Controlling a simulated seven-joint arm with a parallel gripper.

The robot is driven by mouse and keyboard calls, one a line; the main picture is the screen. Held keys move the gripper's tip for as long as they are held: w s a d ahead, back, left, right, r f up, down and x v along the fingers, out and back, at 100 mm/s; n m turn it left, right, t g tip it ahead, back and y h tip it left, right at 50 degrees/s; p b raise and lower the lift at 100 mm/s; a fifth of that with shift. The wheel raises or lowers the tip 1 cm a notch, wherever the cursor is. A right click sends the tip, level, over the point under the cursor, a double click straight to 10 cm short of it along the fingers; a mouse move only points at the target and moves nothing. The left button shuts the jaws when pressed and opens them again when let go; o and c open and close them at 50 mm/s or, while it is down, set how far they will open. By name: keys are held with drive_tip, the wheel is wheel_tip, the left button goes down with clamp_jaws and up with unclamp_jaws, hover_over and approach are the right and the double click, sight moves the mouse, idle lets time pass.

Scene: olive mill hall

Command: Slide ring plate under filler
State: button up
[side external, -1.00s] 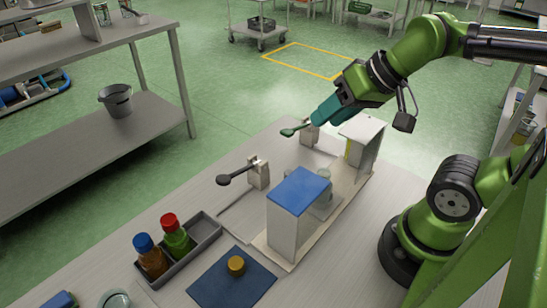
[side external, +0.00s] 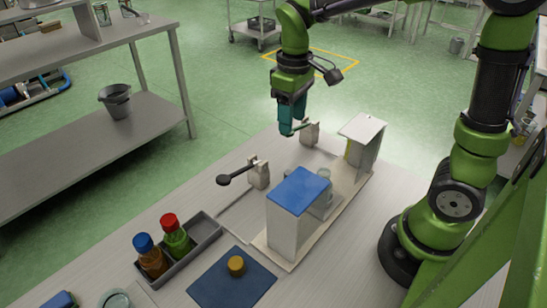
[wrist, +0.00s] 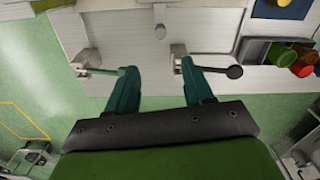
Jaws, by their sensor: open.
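My gripper (side external: 288,128) points down at the far end of the bench, by a post with a green-handled lever (side external: 303,127). In the wrist view its two fingers (wrist: 159,68) are spread with nothing between them. The green lever's tip (wrist: 121,71) shows close to the left finger; I cannot tell if they touch. A black-knobbed lever (side external: 238,173) on a second post stands nearer the camera. I cannot single out the ring plate or filler.
A grey tray (side external: 207,228) holds brown and green bottles (side external: 177,238). A dark blue mat (side external: 215,285) carries a yellow cap (side external: 236,265). A white-topped stand (side external: 362,128) rises at the base's far end. The bench left of the levers is clear.

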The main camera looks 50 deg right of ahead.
sight(289, 172)
wheel_tip(289, 172, down, 17)
drive_tip(key=shift+r, duration=0.15)
idle(0.4)
clamp_jaws()
